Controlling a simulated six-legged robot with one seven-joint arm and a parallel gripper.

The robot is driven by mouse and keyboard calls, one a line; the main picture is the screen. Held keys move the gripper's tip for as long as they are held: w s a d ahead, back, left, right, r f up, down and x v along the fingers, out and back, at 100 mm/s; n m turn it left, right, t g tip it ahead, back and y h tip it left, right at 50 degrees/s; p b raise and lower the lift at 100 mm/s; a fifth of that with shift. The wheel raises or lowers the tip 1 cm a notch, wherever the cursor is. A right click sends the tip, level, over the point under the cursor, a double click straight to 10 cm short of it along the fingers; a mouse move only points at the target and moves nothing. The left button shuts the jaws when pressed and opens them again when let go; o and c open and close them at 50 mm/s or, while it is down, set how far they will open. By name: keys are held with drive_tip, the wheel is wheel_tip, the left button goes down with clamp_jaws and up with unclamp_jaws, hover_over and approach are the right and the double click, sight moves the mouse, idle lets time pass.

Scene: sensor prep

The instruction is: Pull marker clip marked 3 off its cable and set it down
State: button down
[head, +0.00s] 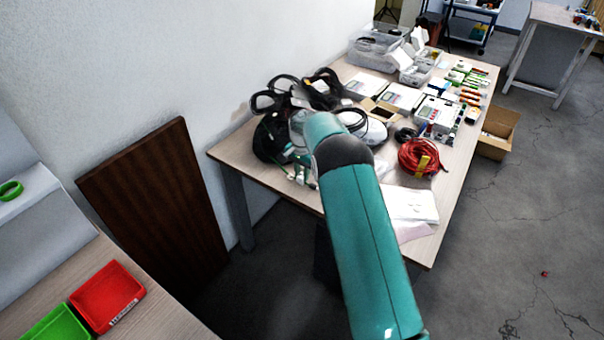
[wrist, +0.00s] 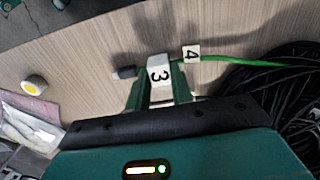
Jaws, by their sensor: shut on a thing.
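The marker clip marked 3 (wrist: 159,73) is a white block with a black numeral, in the middle of the wrist view. My gripper (wrist: 160,88) is shut on it, with one green finger on each side. A green cable (wrist: 240,61) runs in from the right and carries a white tag marked 4 (wrist: 191,53). A dark tip (wrist: 124,72) shows just left of the clip. I cannot tell whether the clip still sits on the cable. In the head view, my arm hides the clip and most of the gripper.
A bundle of black cable (wrist: 270,95) lies to the right in the wrist view. In the head view, a red cable coil (head: 420,157), cartons and packages crowd the table (head: 232,148). Red (head: 107,296) and green trays stand front left.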

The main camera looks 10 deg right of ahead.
sight(302, 176)
drive_tip(key=shift+r, duration=2.2)
idle(0.4)
drive_tip(key=shift+s, duration=0.1)
